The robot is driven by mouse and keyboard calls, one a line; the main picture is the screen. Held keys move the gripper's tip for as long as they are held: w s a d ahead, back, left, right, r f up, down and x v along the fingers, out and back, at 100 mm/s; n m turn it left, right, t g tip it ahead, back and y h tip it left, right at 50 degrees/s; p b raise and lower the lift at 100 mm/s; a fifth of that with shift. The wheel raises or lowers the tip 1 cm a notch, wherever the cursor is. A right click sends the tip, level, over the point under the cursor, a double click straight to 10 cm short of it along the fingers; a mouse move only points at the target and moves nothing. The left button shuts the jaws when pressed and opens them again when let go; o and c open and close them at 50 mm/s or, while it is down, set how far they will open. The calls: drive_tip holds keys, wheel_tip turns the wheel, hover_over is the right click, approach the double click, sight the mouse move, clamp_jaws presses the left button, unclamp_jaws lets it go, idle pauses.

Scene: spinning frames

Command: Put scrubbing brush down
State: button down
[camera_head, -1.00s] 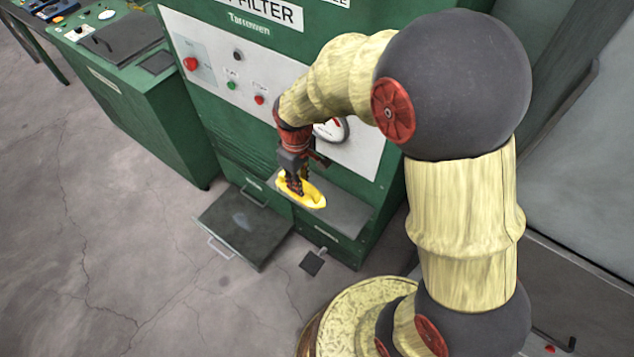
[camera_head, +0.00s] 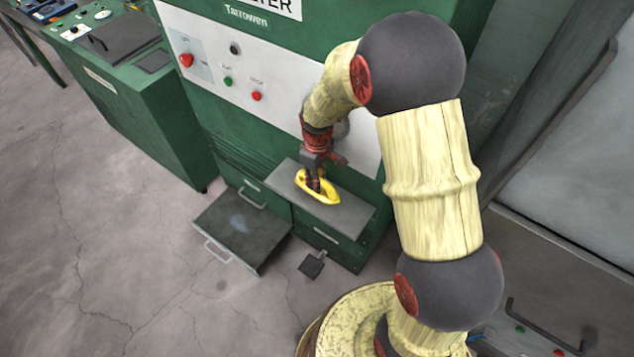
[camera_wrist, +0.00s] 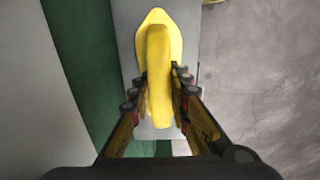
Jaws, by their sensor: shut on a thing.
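The scrubbing brush (camera_head: 331,192) is yellow, with a long handle over a pointed oval body. My gripper (camera_head: 314,188) points down and is shut on it, over the grey shelf (camera_head: 355,213) on the front of the green machine. In the wrist view the brush (camera_wrist: 157,30) lies lengthwise between the fingers, and my gripper (camera_wrist: 160,95) has one finger on each side of its handle. The grey shelf (camera_wrist: 188,60) shows behind the brush. I cannot tell whether the brush touches the shelf. Its underside is hidden.
The green machine (camera_head: 275,140) rises behind the shelf, with a red button (camera_head: 257,96) on its panel. An open dark drawer (camera_head: 240,228) sticks out low at the left. A small pedal (camera_head: 312,265) is on the floor. The shelf is bare right of the brush.

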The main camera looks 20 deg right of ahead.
drive_tip(key=shift+r, duration=0.1)
drive_tip(key=shift+f, duration=0.2)
drive_tip(key=c, duration=1.7)
unclamp_jaws()
drive_tip(key=shift+o, duration=0.2)
drive_tip(key=s+r+m+t+p, duration=0.15)
drive_tip(key=s+r, duration=0.25)
drive_tip(key=r, duration=0.9)
drive_tip(key=s+r+m+t+p, duration=0.15)
drive_tip(key=s+r, duration=0.25)
drive_tip(key=r, duration=0.9)
drive_tip(key=s+r+m+t, duration=0.1)
drive_tip(key=s+r+m, duration=0.1)
drive_tip(key=s+r, duration=0.2)
drive_tip(key=s+r+m+t, duration=0.1)
drive_tip(key=s+r+m, duration=0.1)
drive_tip(key=s, duration=0.8)
drive_tip(key=shift+s+d+r+t, duration=0.15)
drive_tip(key=shift+r+t, duration=0.15)
drive_tip(key=shift+r, duration=0.55)
